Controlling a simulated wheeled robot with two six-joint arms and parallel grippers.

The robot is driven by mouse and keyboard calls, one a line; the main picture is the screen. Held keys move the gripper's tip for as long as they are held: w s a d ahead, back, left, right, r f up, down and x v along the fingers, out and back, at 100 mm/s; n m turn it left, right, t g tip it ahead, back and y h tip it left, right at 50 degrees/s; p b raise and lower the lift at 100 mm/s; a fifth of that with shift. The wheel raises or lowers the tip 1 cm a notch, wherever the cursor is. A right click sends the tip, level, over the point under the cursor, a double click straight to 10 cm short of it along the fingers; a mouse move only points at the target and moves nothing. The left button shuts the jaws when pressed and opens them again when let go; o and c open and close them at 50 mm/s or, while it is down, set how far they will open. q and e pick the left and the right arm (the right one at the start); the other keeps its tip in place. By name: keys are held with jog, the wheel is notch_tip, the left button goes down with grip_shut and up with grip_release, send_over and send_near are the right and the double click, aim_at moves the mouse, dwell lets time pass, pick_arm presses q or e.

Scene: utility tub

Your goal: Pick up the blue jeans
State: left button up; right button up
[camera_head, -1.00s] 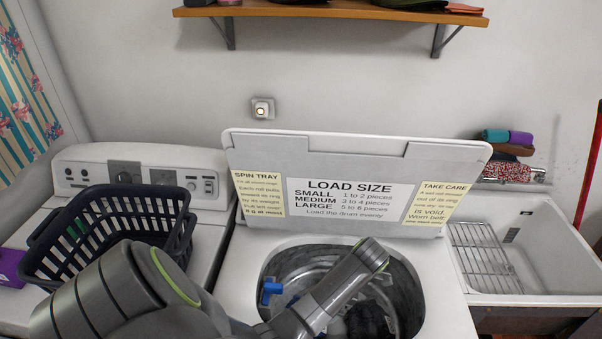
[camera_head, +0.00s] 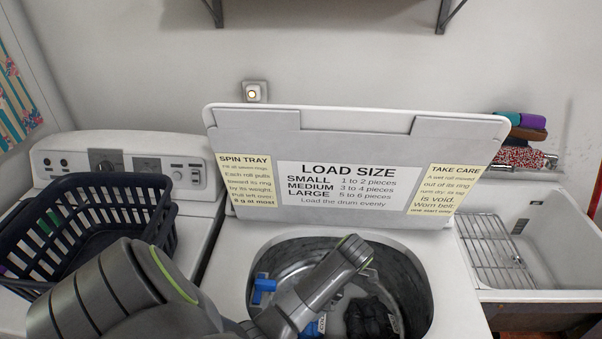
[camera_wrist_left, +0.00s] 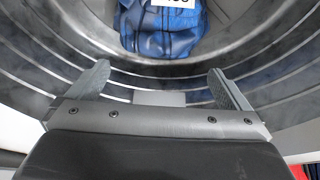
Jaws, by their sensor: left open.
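A bundle of blue cloth (camera_wrist_left: 165,28) with a white label, seemingly the blue jeans, lies in the metal drum at the top of the left wrist view. My left gripper (camera_wrist_left: 160,84) is open and empty inside the drum, its two fingers pointing at the cloth with a gap between. In the head view the drum (camera_head: 405,280) holds a bright blue piece (camera_head: 264,287) at its left side and a black bundle (camera_head: 368,318). A little blue also shows at the bottom, partly behind my arm. My left arm hides part of the drum. My right gripper is out of view.
The washer's raised lid (camera_head: 260,133) carries load-size labels and stands behind the opening. A dark blue basket (camera_head: 100,215) sits on the machine at left. A white sink (camera_head: 555,235) with a wire rack (camera_head: 492,250) is at right. The drum rim surrounds my arm.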

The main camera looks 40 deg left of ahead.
pick_arm(q)
jog(key=x, duration=0.4)
jog(key=shift+p, duration=0.3)
jog(key=x, duration=0.5)
jog(key=shift+p, duration=0.35)
jog(key=shift+s+f, duration=0.1)
jog(key=shift+f, duration=0.3)
jog(key=c, duration=1.8)
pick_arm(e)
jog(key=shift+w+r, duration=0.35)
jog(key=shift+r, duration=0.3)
pick_arm(q)
jog(key=shift+r, duration=0.2)
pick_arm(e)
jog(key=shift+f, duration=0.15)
